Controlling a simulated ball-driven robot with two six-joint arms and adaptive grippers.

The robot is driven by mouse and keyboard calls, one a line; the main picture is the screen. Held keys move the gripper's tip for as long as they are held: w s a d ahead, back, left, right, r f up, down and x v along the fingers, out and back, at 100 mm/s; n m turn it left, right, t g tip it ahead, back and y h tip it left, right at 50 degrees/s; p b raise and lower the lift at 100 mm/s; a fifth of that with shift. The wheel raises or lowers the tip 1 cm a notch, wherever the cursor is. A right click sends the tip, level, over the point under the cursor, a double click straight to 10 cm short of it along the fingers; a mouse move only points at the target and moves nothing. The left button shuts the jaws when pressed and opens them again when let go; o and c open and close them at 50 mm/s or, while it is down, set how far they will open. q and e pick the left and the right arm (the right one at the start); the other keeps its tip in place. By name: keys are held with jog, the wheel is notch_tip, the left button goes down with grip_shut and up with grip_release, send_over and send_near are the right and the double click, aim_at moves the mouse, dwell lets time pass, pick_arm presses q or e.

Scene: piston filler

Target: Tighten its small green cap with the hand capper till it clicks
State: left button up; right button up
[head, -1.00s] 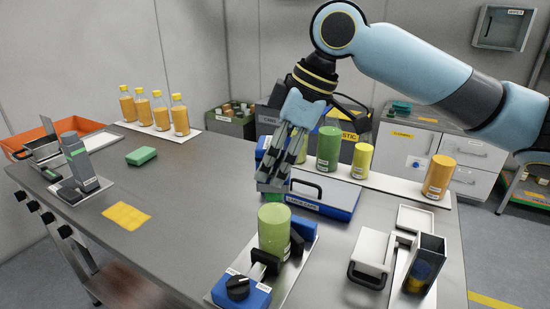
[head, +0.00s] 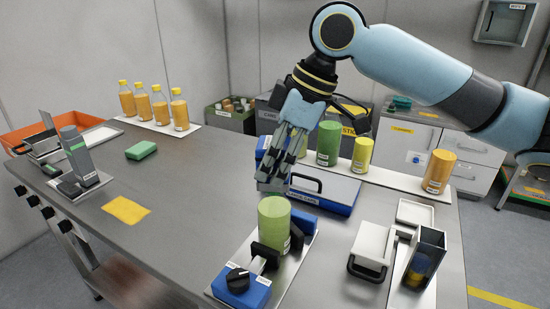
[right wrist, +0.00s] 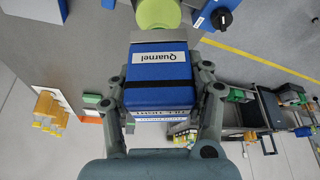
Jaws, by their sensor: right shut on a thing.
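My right gripper (head: 278,180) is shut on a blue block labelled "Quarnel", which I take as the hand capper (right wrist: 158,85). In the right wrist view the capper sits between both fingers, with a grey strip at its far end. I cannot make out a separate small green cap. My left gripper is out of view.
A blue "large caps" box (head: 325,192) lies behind the gripper. Green and yellow cylinders (head: 328,145) stand behind it. A white device (head: 370,250) is at right. A green block (head: 141,150) and yellow cloth (head: 126,209) lie left; the table between is clear.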

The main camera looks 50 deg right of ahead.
jog(key=shift+f, duration=0.5)
dwell(0.4)
jog(key=shift+r+m+h+p, duration=0.1)
jog(key=shift+m+h+p, duration=0.3)
jog(key=shift+m+p, duration=0.65)
jog(key=shift+m+t+h+p, duration=0.5)
jog(key=shift+m+h+p, duration=0.3)
jog(key=shift+m+p, duration=1.4)
jog(key=shift+m, duration=0.55)
